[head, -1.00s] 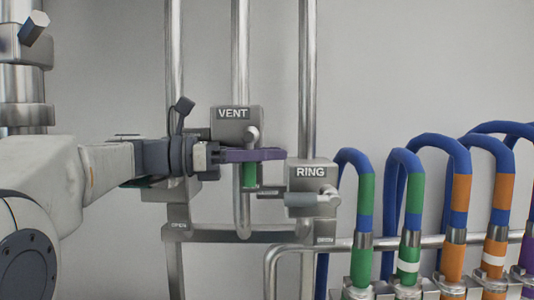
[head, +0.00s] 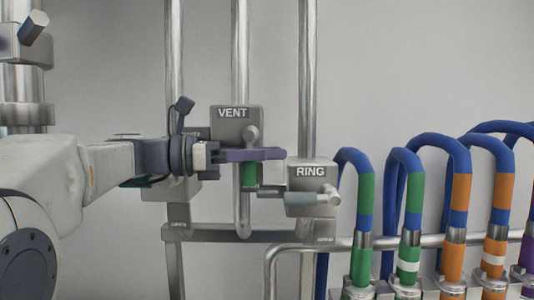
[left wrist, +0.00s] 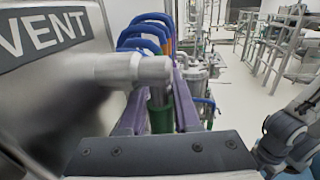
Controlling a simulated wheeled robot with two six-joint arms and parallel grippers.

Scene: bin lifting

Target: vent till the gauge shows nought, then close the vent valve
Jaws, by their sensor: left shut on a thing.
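The grey vent valve block labelled VENT (head: 226,123) is on the steel pipes at the middle of the head view. Its lever with a green grip (head: 249,174) hangs down from a round hub. My left gripper (head: 262,155) reaches in from the left, its purple fingers shut on the green grip. In the left wrist view the fingers (left wrist: 158,112) stand on both sides of the green grip (left wrist: 161,117), just below the metal hub (left wrist: 153,70). No gauge face can be made out in either view. My right gripper is not in view.
A second valve block labelled RING (head: 309,171) sits close to the right, its grey lever (head: 310,199) roughly level. Blue hoses with green sleeves (head: 365,200) and orange sleeves (head: 460,205) stand further right. Steel pipes (head: 308,70) run up the bare wall.

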